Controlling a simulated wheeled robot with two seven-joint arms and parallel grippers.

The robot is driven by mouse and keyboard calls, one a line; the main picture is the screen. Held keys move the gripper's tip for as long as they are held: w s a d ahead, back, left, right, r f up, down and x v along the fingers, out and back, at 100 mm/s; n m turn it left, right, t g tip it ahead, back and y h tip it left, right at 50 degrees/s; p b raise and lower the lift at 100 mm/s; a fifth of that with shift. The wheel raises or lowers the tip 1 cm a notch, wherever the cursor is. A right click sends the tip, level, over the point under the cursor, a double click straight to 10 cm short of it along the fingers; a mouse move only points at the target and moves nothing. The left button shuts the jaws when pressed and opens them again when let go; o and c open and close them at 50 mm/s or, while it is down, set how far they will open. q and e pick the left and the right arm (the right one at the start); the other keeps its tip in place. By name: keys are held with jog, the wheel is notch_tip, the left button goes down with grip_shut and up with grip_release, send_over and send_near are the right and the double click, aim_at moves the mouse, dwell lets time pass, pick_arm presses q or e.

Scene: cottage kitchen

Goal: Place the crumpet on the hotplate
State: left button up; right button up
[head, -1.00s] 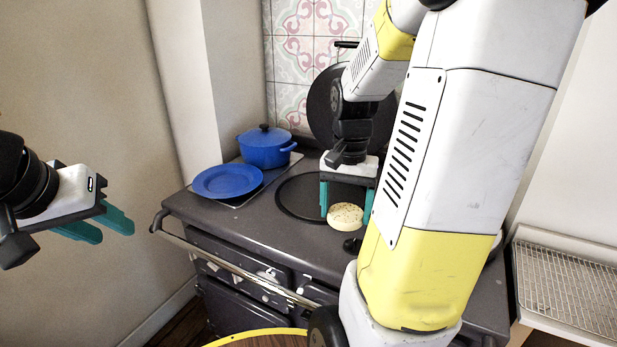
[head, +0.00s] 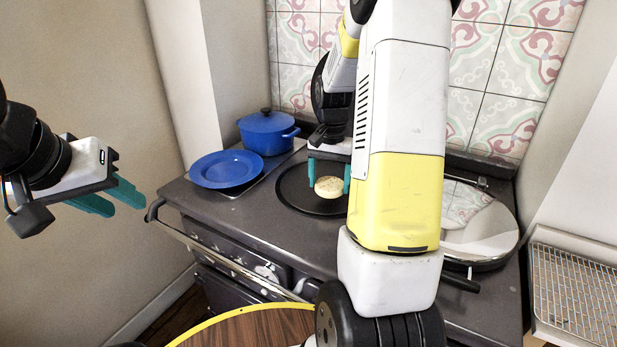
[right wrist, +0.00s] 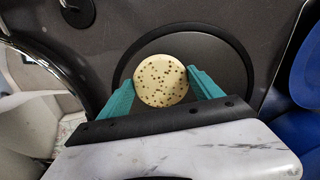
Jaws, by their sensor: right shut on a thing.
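The crumpet (head: 328,187) is a small pale round with brown specks on top. My right gripper (head: 329,177) is shut on it, with one teal finger on each side. In the right wrist view the crumpet (right wrist: 160,81) sits between the two fingertips, over the dark round hotplate (right wrist: 215,57). In the head view the hotplate (head: 295,195) is a black disc in the stove top, and the crumpet appears over its right part. I cannot tell whether the crumpet touches it. My left gripper (head: 120,200) is open and empty, left of the stove.
A blue plate (head: 226,170) and a blue lidded pot (head: 266,133) stand left of the hotplate. A shiny round lid (head: 480,235) lies on the right of the stove. A rail (head: 225,262) runs along the stove front. A wire rack (head: 575,292) is at far right.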

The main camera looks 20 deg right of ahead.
aim_at(326, 180)
jog(key=shift+w+f, duration=0.1)
jog(key=shift+w, duration=1)
jog(key=shift+w+f, duration=0.1)
jog(key=shift+f, duration=1.65)
jog(key=shift+f, duration=0.1)
jog(key=o, duration=1)
